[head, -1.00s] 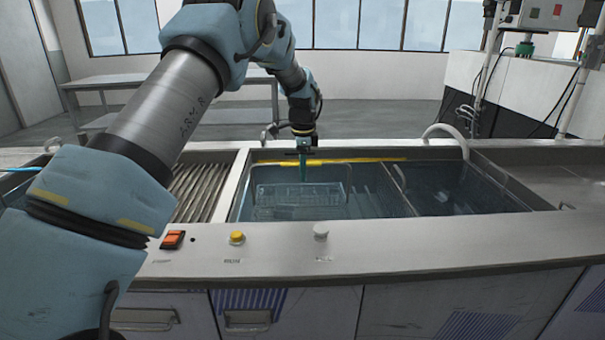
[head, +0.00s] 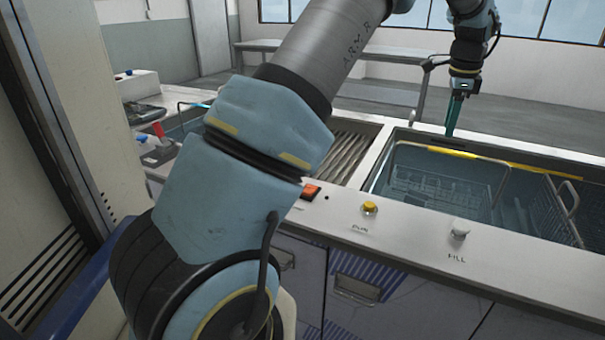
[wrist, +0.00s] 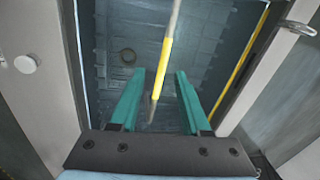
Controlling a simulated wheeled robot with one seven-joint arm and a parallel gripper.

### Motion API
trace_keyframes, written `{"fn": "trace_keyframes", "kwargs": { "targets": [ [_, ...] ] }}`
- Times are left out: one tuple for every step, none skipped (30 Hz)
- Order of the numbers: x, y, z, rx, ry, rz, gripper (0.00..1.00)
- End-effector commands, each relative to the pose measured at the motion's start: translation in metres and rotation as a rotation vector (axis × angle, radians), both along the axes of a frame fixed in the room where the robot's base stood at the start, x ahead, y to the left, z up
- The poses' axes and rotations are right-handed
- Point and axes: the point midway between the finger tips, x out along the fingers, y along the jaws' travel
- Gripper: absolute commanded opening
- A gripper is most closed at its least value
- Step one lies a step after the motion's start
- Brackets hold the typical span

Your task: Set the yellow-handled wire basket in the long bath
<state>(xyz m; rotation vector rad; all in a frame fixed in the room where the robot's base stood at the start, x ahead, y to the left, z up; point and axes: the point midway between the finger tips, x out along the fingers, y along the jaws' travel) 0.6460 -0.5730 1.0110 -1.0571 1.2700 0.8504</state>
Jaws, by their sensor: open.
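The wire basket (head: 432,190) sits low inside the long bath (head: 402,136), at the bath's left end, seen through clear water. Its wire handle rises over it, with a yellow grip (head: 452,152) in the middle. My gripper (head: 450,133) has teal fingers pointing down just above the grip in the head view. In the wrist view my gripper (wrist: 160,76) is open, and the yellow grip (wrist: 162,66) runs between the two fingers with gaps on both sides. The basket's underside and its contact with the bath floor cannot be made out.
A thin yellow strip (wrist: 241,66) runs along a bath wall. Another wire handle (head: 570,200) stands farther right in the bath. A ribbed drainboard (head: 347,150) lies to the left. The front ledge carries an orange switch (head: 311,191), a yellow button (head: 370,208) and a white knob (head: 460,230).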

Motion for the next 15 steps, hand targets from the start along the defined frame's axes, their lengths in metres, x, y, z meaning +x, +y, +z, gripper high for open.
{"fn": "trace_keyframes", "kwargs": {
  "targets": [
    [0.006,0.030,0.001,-0.008,0.005,0.092,0.47],
    [0.008,0.049,-0.001,-0.014,0.009,0.156,0.47],
    [0.009,0.076,-0.003,-0.025,0.016,0.254,0.47],
    [0.008,0.099,-0.005,-0.035,0.020,0.335,0.47],
    [0.006,0.122,-0.007,-0.046,0.024,0.419,0.47],
    [0.001,0.152,-0.010,-0.059,0.029,0.533,0.47],
    [-0.004,0.175,-0.013,-0.070,0.033,0.618,0.47],
    [-0.010,0.196,-0.016,-0.081,0.037,0.704,0.47],
    [-0.021,0.225,-0.020,-0.094,0.042,0.817,0.47],
    [-0.031,0.246,-0.023,-0.104,0.044,0.902,0.47],
    [-0.041,0.266,-0.026,-0.115,0.047,0.987,0.47],
    [-0.057,0.292,-0.032,-0.127,0.051,1.100,0.47],
    [-0.069,0.309,-0.036,-0.138,0.054,1.180,0.47],
    [-0.082,0.325,-0.039,-0.148,0.055,1.257,0.47],
    [-0.099,0.344,-0.045,-0.159,0.057,1.356,0.47]
  ]
}}
